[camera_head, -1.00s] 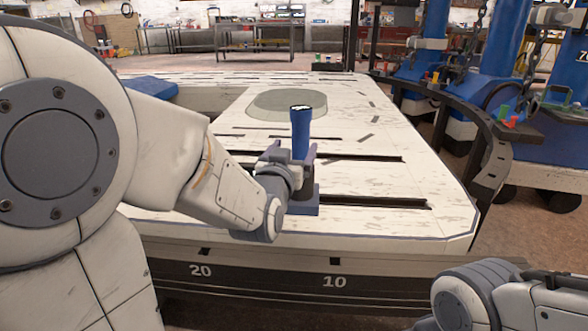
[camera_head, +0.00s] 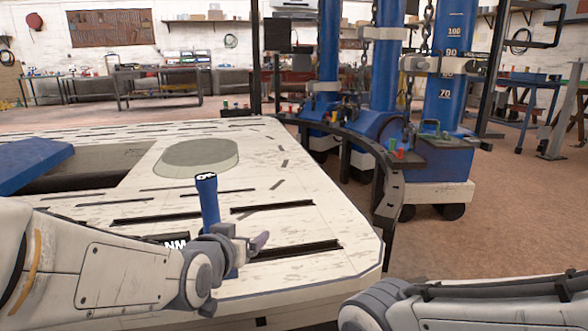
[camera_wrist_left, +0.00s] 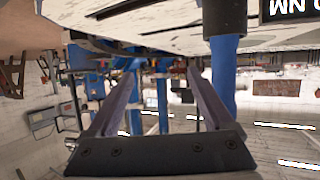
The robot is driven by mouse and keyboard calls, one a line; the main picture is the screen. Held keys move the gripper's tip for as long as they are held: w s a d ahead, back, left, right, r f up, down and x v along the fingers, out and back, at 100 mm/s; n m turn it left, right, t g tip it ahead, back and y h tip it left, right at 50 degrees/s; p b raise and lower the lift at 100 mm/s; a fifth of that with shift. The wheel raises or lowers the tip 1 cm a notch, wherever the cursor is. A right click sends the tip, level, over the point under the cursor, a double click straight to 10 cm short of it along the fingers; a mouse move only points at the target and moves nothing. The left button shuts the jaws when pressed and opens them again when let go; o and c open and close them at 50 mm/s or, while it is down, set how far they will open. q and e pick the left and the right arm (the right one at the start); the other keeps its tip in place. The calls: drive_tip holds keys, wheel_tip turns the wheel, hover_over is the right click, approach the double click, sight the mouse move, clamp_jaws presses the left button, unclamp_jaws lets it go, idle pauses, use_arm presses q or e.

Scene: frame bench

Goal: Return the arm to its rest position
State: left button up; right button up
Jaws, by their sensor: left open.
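My left gripper (camera_head: 254,242) is open and empty. It is low over the near part of the pale slotted bench top (camera_head: 300,205). A blue cylindrical handle with a dark, lettered top (camera_head: 208,203) stands nearly upright just left of the gripper in the head view; its foot is mostly hidden by my arm. In the left wrist view, both jaw fingers (camera_wrist_left: 162,105) are apart with nothing between them, and the blue post (camera_wrist_left: 223,70) is outside the right finger. My right forearm shows at the lower right of the head view, but its gripper is not visible.
A dark block marked "NM" (camera_head: 176,243) is partly hidden behind my left arm. A blue pad (camera_head: 32,163) lies at the bench's left. A curved dark rail (camera_head: 385,175) and blue columns (camera_head: 384,65) stand beyond the right edge. The bench's far middle is clear.

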use_arm(q)
drive_tip(key=s+d+r+m+g+h+p, duration=0.2)
drive_tip(key=s+d+r+m+g+p, duration=0.1)
drive_tip(key=s+d+g+p, duration=0.65)
drive_tip(key=s+r+m+g+y+p, duration=0.1)
drive_tip(key=s+r+p, duration=0.15)
drive_tip(key=s, duration=0.25)
drive_tip(key=s+a+r+m+g+p, duration=0.1)
drive_tip(key=s+p, duration=0.2)
drive_tip(key=s, duration=0.3)
drive_tip(key=s+r+m+g+y+p, duration=0.1)
drive_tip(key=s+r+g+p, duration=0.15)
drive_tip(key=s, duration=0.25)
wheel_tip(320, 180, up, 36)
drive_tip(key=s+p, duration=0.1)
drive_tip(key=p, duration=3.6)
drive_tip(key=shift+a+t+y, duration=0.3)
drive_tip(key=shift+a, duration=0.05)
use_arm(e)
wheel_tip(320, 180, up, 57)
drive_tip(key=shift+r, duration=0.2)
